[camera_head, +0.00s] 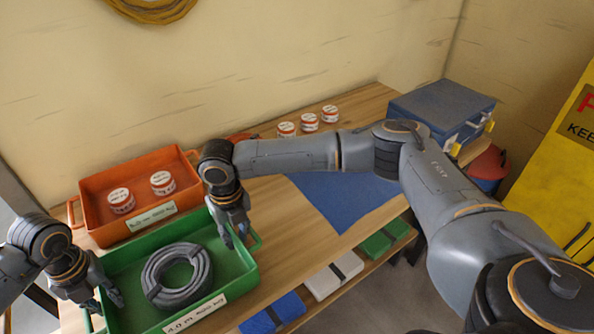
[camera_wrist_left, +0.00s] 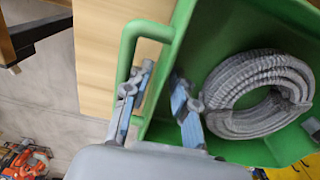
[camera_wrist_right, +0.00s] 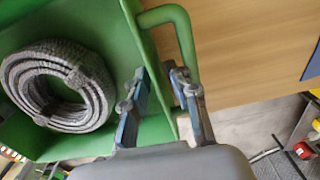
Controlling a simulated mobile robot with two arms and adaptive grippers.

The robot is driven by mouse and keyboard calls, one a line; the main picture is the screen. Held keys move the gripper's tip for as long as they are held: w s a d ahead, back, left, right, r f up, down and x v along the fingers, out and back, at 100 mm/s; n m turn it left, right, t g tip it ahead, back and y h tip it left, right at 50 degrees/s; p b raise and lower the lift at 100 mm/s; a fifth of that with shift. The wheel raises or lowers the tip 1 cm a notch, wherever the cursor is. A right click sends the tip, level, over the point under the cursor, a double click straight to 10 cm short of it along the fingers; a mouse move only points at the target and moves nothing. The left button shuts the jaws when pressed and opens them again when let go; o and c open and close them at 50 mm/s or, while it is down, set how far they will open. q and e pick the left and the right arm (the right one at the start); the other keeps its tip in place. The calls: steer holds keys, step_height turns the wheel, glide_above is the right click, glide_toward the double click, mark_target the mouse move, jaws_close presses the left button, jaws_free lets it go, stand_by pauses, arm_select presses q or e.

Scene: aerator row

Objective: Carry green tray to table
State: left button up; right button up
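The green tray (camera_head: 231,261) sits on the wooden bench at the lower left of the head view, with a coil of grey ribbed hose (camera_head: 176,275) inside. My left gripper (camera_head: 108,299) is at its left end. In the left wrist view, the open fingers (camera_wrist_left: 160,98) stand on either side of the tray's end wall, beside the green handle (camera_wrist_left: 127,60). My right gripper (camera_head: 236,236) is at the right end. In the right wrist view, its open fingers (camera_wrist_right: 160,98) likewise straddle the wall by the other handle (camera_wrist_right: 184,35). Firm contact cannot be told.
An orange tray (camera_head: 91,198) with white tins stands directly behind the green tray. More tins (camera_head: 309,122), a blue mat (camera_head: 342,205) and a blue case (camera_head: 440,103) lie farther right. A lower shelf holds boxes (camera_head: 333,275). A yellow sign (camera_head: 560,160) stands at right.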

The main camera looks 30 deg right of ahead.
arm_select(q)
step_height(320, 180, up, 7)
steer(key=shift+r, duration=0.15)
arm_select(e)
step_height(320, 180, up, 12)
stand_by(0.6)
stand_by(0.4)
